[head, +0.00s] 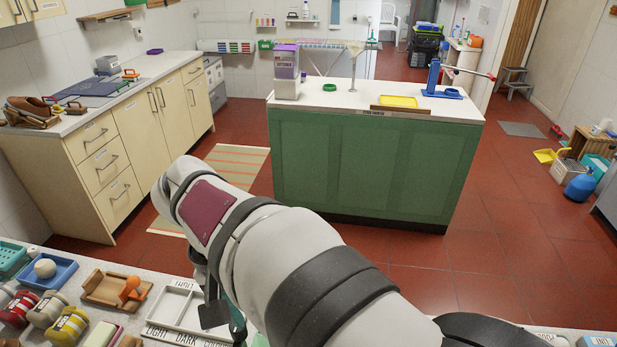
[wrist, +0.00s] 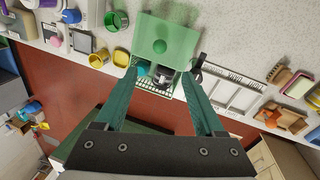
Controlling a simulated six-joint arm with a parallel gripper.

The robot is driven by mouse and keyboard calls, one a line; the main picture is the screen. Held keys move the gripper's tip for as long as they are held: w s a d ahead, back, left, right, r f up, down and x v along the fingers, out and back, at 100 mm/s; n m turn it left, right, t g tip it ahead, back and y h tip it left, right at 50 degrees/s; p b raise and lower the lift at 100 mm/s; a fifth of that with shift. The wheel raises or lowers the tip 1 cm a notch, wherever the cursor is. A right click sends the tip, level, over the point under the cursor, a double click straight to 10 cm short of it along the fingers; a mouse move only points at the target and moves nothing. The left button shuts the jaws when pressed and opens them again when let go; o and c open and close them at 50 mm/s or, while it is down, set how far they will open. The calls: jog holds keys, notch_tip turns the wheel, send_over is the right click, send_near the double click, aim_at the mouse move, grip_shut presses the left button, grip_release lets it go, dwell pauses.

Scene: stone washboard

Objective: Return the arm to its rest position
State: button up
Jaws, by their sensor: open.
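My gripper (wrist: 157,72) is open in the wrist view, its two green fingers spread with nothing held between them. It hangs over the stone counter edge. Past the fingertips is a translucent green panel (wrist: 177,32) with a green knob or ball (wrist: 160,46) on it. A small rack (wrist: 154,90) with a dark item in it shows between the fingers; contact with them cannot be told. In the head view my arm crosses the lower middle, bent at the elbow, and hides most of the gripper; only a bit of green finger shows beside the white divided tray (head: 180,308).
A green island (head: 370,165) stands ahead, with a purple-topped box (head: 287,70) and a yellow tray (head: 398,101).

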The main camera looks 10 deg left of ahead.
jog(key=s+d+f+m+y, duration=0.1)
jog(key=s+d+m, duration=0.3)
jog(key=d, duration=0.5)
jog(key=s+d+f+m+y, duration=0.2)
jog(key=s+d+m+y, duration=0.1)
jog(key=s+d, duration=0.6)
jog(key=shift+s+d+f+m+g, duration=0.2)
jog(key=shift+s+d+m+g, duration=0.15)
jog(key=shift+d, duration=0.3)
